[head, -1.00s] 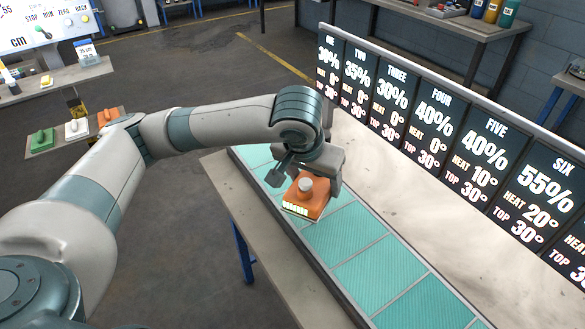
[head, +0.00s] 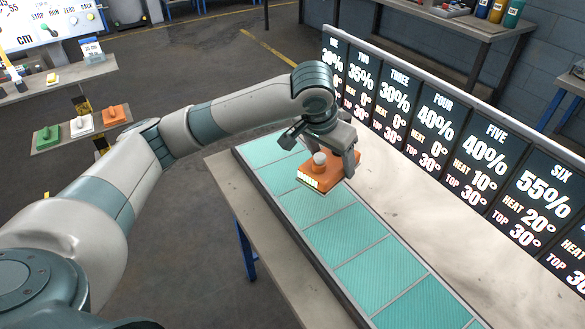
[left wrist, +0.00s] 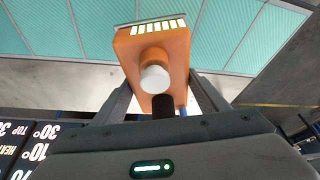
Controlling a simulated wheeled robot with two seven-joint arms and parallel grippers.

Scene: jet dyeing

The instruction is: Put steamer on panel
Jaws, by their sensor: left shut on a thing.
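My left gripper (head: 322,150) is shut on an orange steamer (head: 329,171) with a white round knob and a pale slotted strip along its front. The steamer also shows between the fingers in the left wrist view (left wrist: 155,62). It is over the row of teal panels (head: 318,207), near the far-left end of the row. I cannot tell for certain whether it is touching a panel or just above it. The teal panels show beyond it in the left wrist view (left wrist: 228,35). My right gripper is not in view.
Black signs numbered ONE to SIX (head: 435,117) stand along the back of the bench. At left, a low shelf holds green (head: 48,137), white (head: 81,125) and orange (head: 115,114) pieces of similar shape. The near panels are clear.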

